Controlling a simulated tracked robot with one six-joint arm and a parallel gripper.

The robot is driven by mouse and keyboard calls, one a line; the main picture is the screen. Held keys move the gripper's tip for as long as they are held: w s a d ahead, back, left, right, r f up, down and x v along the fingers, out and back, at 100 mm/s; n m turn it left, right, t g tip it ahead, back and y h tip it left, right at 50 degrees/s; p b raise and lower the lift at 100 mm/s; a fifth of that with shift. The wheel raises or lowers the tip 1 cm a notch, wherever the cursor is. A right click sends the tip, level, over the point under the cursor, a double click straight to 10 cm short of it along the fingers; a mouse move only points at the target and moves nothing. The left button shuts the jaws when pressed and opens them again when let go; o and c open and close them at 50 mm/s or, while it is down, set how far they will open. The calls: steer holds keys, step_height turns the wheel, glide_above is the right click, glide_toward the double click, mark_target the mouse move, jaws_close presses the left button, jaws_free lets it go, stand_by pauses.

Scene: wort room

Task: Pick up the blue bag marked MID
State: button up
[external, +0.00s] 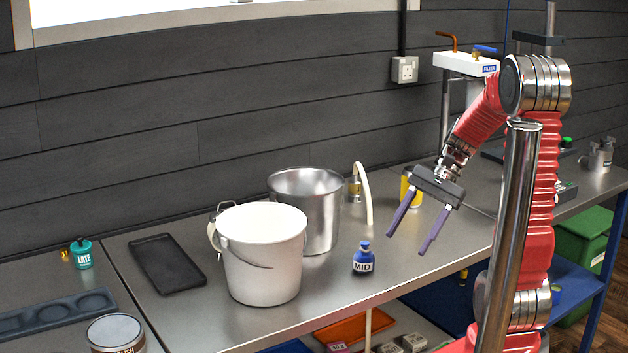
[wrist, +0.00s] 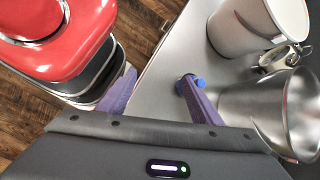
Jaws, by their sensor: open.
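The small blue bag marked MID (external: 363,262) stands upright on the steel bench, in front of the steel pot and right of the white bucket. In the wrist view the blue bag (wrist: 191,80) shows only in part, beyond the tip of one finger. My gripper (external: 405,243) is open and empty, its two purple fingers pointing down and to the left. It hangs above the bench, to the right of the bag and apart from it. In the wrist view my gripper (wrist: 158,82) has its fingers spread wide.
A white bucket (external: 262,268) and a steel pot (external: 318,215) stand left of and behind the bag. A pale curved tube (external: 366,195) rises behind it. A black tray (external: 167,263) and a teal LATE bag (external: 81,256) lie further left. The bench's front edge is close.

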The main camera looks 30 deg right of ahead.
steer(key=w+d+m+y, duration=0.1)
steer(key=d+m, duration=0.1)
steer(key=w+d+f+m+t+y, duration=0.1)
steer(key=w+d+m+y, duration=0.1)
steer(key=w+d+f+m+t+y, duration=0.1)
steer(key=d+m+y, duration=0.1)
steer(key=shift+w+d+m, duration=0.35)
steer(key=shift+d+m, duration=0.05)
steer(key=shift+w+d+f+m+t+y, duration=0.1)
steer(key=shift+w+d+m+t+y, duration=0.15)
steer(key=shift+d+t+y, duration=0.2)
glide_toward(372, 253)
steer(key=shift+w+a+f, duration=0.45)
steer(key=shift+a+f, duration=0.25)
steer(key=shift+a, duration=0.2)
steer(key=shift+w+a+f, duration=0.45)
steer(key=shift+a+f, duration=0.25)
steer(key=shift+a, duration=0.15)
steer(key=shift+x, duration=2.65)
steer(key=shift+w, duration=0.2)
